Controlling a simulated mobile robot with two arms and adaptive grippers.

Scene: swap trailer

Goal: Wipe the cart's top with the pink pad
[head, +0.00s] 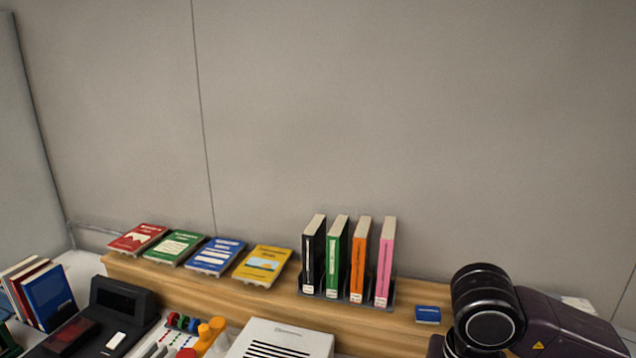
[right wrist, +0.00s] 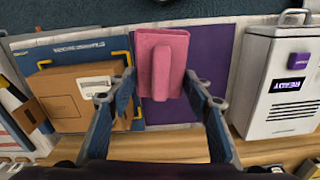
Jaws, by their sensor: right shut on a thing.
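The pink pad (right wrist: 161,55), a flat block with a raised grip along its middle, is between the two fingers of my right gripper (right wrist: 160,82) in the right wrist view. My right gripper is shut on it. A purple panel (right wrist: 170,112) lies behind the pad; whether the two touch, I cannot tell. I cannot make out for sure which surface is the cart's top. In the head view only my dark right arm shows at the lower right, with its gripper out of frame. My left gripper is not in view.
In the right wrist view, a brown box (right wrist: 75,98) lies left of the pad and a white case (right wrist: 279,85) stands right. In the head view, a wooden shelf (head: 400,338) holds several books, a pink one (head: 386,262) among them, and a small blue box (head: 427,314).

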